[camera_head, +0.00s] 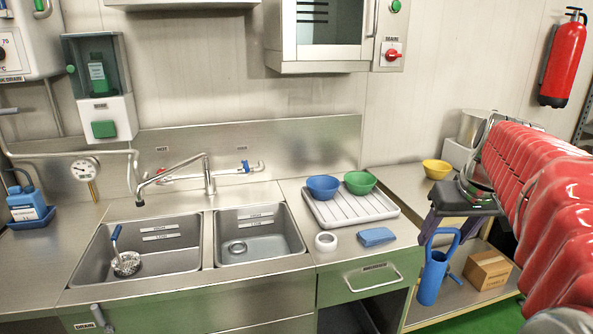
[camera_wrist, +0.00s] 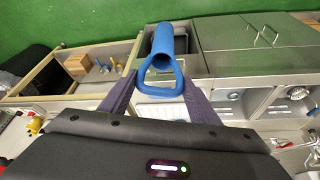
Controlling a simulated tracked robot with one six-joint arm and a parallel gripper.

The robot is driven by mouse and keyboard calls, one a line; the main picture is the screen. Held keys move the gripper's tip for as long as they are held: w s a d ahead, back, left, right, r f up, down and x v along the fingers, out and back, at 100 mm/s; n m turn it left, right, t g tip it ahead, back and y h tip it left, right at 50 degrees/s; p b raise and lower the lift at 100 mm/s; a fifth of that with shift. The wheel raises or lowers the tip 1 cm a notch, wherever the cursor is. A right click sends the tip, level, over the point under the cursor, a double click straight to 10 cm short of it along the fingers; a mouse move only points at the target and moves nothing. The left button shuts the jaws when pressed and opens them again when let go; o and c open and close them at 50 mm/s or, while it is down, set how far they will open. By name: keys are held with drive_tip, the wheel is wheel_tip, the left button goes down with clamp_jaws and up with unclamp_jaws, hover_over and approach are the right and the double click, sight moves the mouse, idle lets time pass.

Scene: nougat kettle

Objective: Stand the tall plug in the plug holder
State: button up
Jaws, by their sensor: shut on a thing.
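The tall plug (camera_head: 430,280) is a blue cylinder with a looped handle. It hangs below my gripper (camera_head: 446,236) at the right of the head view, in front of the side table. In the wrist view the tall plug (camera_wrist: 163,45) lies between the two purple fingers of my gripper (camera_wrist: 160,80), which are shut on its loop handle. I cannot clearly identify the plug holder. Small blue upright pieces (camera_wrist: 103,67) stand beside a cardboard box on the lower shelf in the wrist view; their base is too small to make out.
The cardboard box (camera_head: 487,270) sits on the side table's lower shelf. A yellow bowl (camera_head: 436,169) stands on its upper top. Left of it, the counter bears a draining tray (camera_head: 330,212) with two bowls, a blue sponge (camera_head: 376,236), a white roll (camera_head: 326,242) and a two-basin sink.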

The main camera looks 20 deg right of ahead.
drive_tip(key=shift+s+d, duration=0.1)
drive_tip(key=shift+d, duration=0.1)
drive_tip(key=shift+s, duration=0.1)
